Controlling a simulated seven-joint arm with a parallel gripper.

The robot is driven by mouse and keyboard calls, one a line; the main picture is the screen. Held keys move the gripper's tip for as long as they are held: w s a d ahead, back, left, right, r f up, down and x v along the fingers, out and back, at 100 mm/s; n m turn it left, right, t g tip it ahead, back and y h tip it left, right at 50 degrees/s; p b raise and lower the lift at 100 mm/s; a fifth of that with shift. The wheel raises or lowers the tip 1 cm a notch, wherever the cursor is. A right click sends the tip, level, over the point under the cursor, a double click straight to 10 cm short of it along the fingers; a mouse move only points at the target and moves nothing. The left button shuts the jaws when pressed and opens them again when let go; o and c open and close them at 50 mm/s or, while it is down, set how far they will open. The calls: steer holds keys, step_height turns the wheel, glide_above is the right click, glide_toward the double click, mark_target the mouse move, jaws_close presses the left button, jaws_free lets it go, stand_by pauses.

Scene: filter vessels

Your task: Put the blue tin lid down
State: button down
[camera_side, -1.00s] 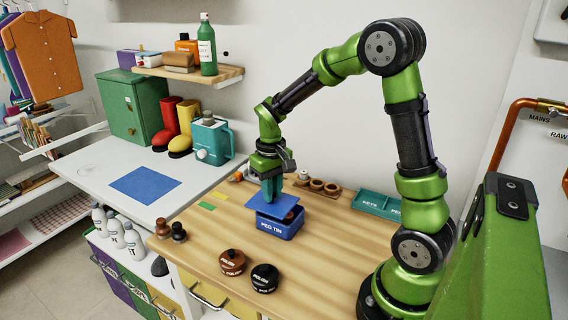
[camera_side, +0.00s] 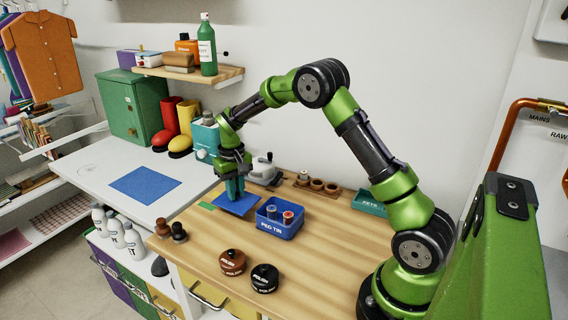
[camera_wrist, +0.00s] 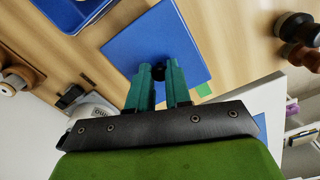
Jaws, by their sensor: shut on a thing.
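The blue tin lid (camera_side: 237,204) is a flat blue square at the left part of the wooden bench, near its edge with the white table. My gripper (camera_side: 235,190) is shut on the lid's dark knob, with the fingers pointing down. In the wrist view the lid (camera_wrist: 150,42) lies flat beyond my fingertips (camera_wrist: 160,75). It is close to the bench top; I cannot tell if it touches. The blue peg tin (camera_side: 280,218) stands open to the right of the lid, with pegs inside. The tin's corner also shows in the wrist view (camera_wrist: 70,12).
A green patch (camera_side: 206,206) lies just left of the lid. Two dark brown pieces (camera_side: 171,231) stand at the bench's left edge. Two polish pots (camera_side: 232,262) stand in front. A grey-white device (camera_side: 263,170) stands behind.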

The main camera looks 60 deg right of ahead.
mark_target(237, 199)
steer(key=shift+f, duration=1.85)
steer(key=shift+f, duration=0.15)
steer(key=c, duration=1.1)
jaws_free()
steer(key=shift+o, duration=0.2)
